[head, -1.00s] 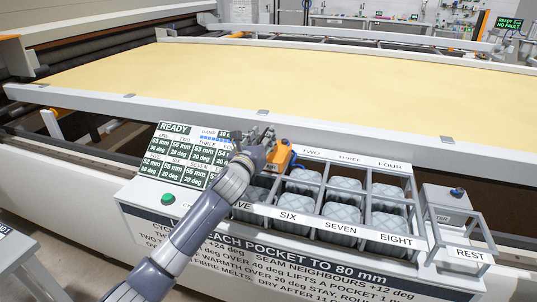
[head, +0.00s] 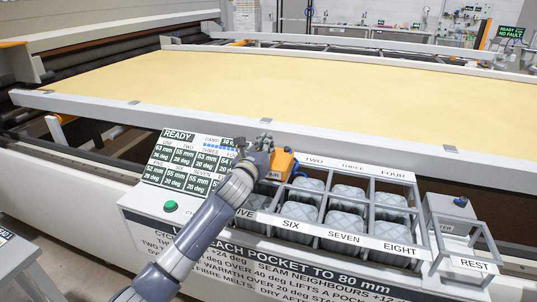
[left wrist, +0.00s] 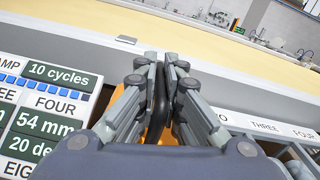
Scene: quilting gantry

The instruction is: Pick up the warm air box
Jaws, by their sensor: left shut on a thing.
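The fingers hide most of the box there. I cannot tell whether its underside is clear of the rack. My right gripper is not in view.
The rack (head: 292,223) holds several grey quilted blocks in labelled pockets. A display panel (head: 188,160) with a green button (head: 171,206) stands left of it. A grey box in a frame marked REST (head: 470,263) is at right. A yellow quilt bed (head: 300,85) lies behind.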

